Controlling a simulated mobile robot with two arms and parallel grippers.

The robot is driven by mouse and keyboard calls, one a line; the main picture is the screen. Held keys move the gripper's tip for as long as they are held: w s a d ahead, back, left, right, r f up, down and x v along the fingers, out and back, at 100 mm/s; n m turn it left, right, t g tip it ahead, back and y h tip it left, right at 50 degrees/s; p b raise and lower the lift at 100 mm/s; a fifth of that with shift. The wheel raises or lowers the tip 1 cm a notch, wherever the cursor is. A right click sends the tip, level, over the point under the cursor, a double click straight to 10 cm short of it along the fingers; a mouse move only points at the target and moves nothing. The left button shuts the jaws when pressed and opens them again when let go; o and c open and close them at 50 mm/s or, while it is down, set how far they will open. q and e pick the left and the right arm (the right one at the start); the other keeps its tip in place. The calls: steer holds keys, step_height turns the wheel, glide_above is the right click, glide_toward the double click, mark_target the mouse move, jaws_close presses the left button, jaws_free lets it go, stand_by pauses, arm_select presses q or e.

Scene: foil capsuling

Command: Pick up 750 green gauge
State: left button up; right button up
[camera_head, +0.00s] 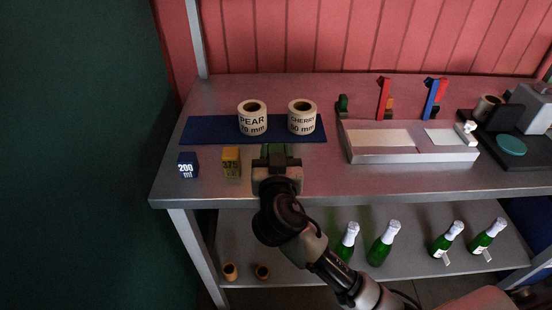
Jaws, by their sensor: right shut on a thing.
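The green gauge (279,151) stands at the front of the metal table, just right of the yellow 375 gauge (231,161). My right gripper (277,165) reaches over the front edge and is shut on the green gauge. The gripper covers most of the gauge, so its 750 marking is hidden and I cannot tell if it touches the table. A dark blue 200 ml gauge (188,165) stands farther left. My left gripper is not in view.
Label rolls marked PEAR (252,120) and CHERRY (302,118) stand on a blue mat (203,130) behind. A pale tray (410,157) lies to the right, near a dark device (525,150). Green bottles (384,245) stand on the lower shelf (300,272).

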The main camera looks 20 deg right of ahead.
steer(key=shift+c, duration=0.7)
steer(key=shift+r, duration=0.1)
